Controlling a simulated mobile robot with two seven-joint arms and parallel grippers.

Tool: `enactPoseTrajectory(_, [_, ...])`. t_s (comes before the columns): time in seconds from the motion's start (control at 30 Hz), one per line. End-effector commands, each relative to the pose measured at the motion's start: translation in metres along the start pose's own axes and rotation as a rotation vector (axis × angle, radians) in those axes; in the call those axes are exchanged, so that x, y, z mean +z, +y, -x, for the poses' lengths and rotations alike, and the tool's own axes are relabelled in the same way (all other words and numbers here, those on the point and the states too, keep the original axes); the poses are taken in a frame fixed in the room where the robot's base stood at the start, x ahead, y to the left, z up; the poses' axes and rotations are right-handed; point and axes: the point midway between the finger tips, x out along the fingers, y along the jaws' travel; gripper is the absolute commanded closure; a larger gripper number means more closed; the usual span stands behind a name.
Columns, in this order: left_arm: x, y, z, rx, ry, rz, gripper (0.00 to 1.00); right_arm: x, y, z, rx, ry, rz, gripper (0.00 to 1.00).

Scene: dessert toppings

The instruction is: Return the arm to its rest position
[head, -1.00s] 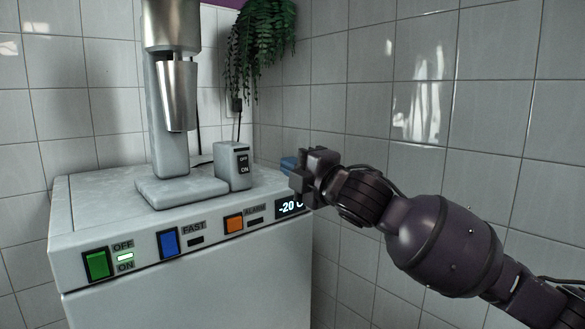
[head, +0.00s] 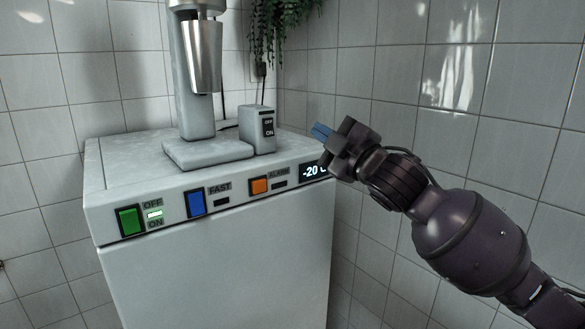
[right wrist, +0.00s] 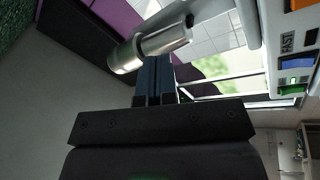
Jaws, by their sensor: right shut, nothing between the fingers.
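My right arm reaches in from the right in the head view. Its gripper (head: 321,132) is beside the right front corner of the white freezer (head: 215,262), near the -20 display (head: 313,171). The blue fingers are together and empty; they also show in the right wrist view (right wrist: 154,78). I cannot tell the exact gap between the gripper and the freezer. My left gripper does not show.
A mixer with a metal cup (head: 204,58) stands on the freezer beside a small switch box (head: 259,130). The freezer front has green (head: 131,220), blue (head: 195,204) and orange (head: 259,186) switches. A plant (head: 268,28) hangs behind. Tiled walls enclose the corner.

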Motion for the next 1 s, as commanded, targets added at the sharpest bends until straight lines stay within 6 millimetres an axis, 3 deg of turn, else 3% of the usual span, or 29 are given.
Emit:
enactPoseTrajectory(0.27, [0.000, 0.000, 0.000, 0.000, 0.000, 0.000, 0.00, 0.056, -0.057, 0.043, 0.025, -0.088, -0.264, 1.00])
enactPoseTrajectory(0.47, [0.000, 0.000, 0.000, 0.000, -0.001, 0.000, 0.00, 0.102, -0.106, 0.091, 0.053, -0.192, -0.447, 1.00])
enactPoseTrajectory(0.77, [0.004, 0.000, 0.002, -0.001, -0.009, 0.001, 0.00, 0.161, -0.185, 0.183, 0.101, -0.392, -0.665, 1.00])
enactPoseTrajectory(1.0, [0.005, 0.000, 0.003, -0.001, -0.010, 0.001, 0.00, 0.192, -0.249, 0.273, 0.135, -0.584, -0.789, 1.00])
